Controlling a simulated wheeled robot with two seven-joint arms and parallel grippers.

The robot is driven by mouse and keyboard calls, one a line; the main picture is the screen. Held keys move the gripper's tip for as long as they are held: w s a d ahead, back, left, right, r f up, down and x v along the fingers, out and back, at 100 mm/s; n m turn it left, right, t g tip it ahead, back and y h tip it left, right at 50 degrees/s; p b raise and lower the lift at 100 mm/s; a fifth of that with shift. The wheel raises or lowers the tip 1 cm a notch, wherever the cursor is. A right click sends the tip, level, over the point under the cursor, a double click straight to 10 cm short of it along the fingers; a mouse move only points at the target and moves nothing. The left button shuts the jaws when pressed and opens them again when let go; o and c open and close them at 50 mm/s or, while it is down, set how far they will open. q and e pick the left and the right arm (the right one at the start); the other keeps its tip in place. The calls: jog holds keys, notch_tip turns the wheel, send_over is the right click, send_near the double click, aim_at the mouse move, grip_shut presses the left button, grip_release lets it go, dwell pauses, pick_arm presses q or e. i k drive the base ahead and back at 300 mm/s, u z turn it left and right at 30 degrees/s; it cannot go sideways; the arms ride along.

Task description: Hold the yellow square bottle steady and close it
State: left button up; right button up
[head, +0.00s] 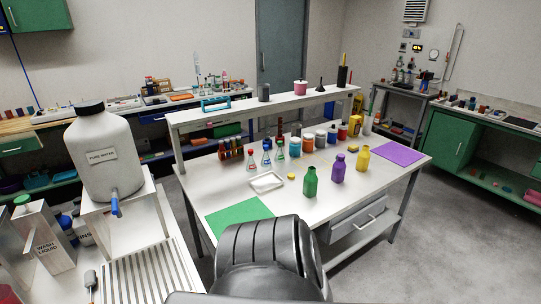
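The yellow bottle (363,159) stands upright on the white table, at the right end of a row of three bottles. Its narrow neck points up; it looks uncapped, though it is small in the view. A small yellow piece (353,149) lies on the table just behind and left of it, and may be its cap. The purple bottle (338,169) and the green bottle (310,182) stand to its left. Neither of my grippers shows in the head view, and nothing touches the yellow bottle.
A purple mat (400,157) lies right of the bottles and a green mat (238,214) at the front left. A raised shelf (240,104) runs along the back. The front middle of the table is clear.

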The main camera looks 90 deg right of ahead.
aim_at(363, 158)
jog(key=z, duration=3.4)
